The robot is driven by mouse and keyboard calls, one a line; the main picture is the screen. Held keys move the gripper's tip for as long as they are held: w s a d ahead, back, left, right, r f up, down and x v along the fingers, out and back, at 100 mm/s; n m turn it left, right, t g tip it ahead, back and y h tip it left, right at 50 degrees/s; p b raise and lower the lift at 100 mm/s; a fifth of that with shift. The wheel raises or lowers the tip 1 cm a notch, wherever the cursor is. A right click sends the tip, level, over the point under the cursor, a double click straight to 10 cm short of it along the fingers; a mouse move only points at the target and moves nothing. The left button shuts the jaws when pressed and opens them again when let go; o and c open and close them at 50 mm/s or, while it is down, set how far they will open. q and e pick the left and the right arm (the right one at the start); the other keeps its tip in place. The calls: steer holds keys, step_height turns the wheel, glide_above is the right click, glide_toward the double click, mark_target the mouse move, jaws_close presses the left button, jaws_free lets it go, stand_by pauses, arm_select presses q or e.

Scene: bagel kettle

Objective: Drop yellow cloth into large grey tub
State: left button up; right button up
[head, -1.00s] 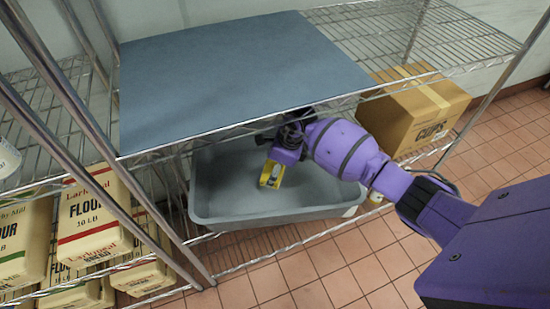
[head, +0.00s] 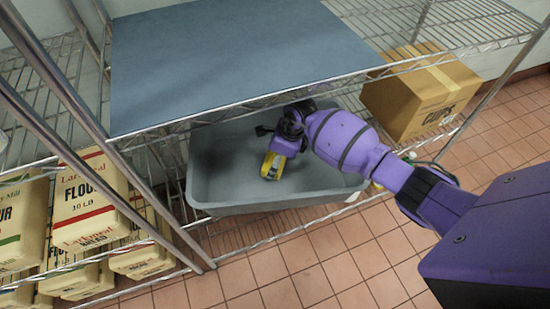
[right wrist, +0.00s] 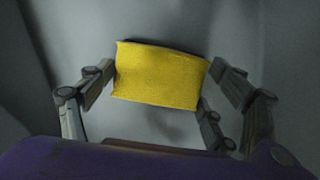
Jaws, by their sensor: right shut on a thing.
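The large grey tub (head: 225,207) stands on the lower wire shelf, under the blue-grey upper shelf sheet. My right gripper (head: 272,166) reaches over the tub's front rim and is inside or just above its opening. It is shut on the yellow cloth (right wrist: 160,77), which sits between both fingers in the right wrist view. The cloth also shows as a small yellow patch below the gripper in the head view (head: 267,164). Grey tub walls surround the cloth in the right wrist view. I cannot tell whether the cloth touches the tub floor. My left gripper is not in view.
The upper shelf sheet (head: 230,60) overhangs the back of the tub. A cardboard cups box (head: 420,95) stands to the right. Flour bags (head: 90,200) fill the left shelves, beyond metal posts. The tiled floor (head: 330,265) in front is clear.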

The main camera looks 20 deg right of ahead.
mark_target(282, 162)
steer(key=o, duration=1.1)
steer(key=shift+r, duration=0.1)
steer(key=shift+r+p, duration=0.35)
steer(key=v, duration=0.6)
steer(key=shift+d+r+p, duration=0.1)
steer(key=shift+r+p, duration=0.2)
steer(key=shift+s+r, duration=0.1)
steer(key=shift+r, duration=0.5)
steer(key=shift+d, duration=0.15)
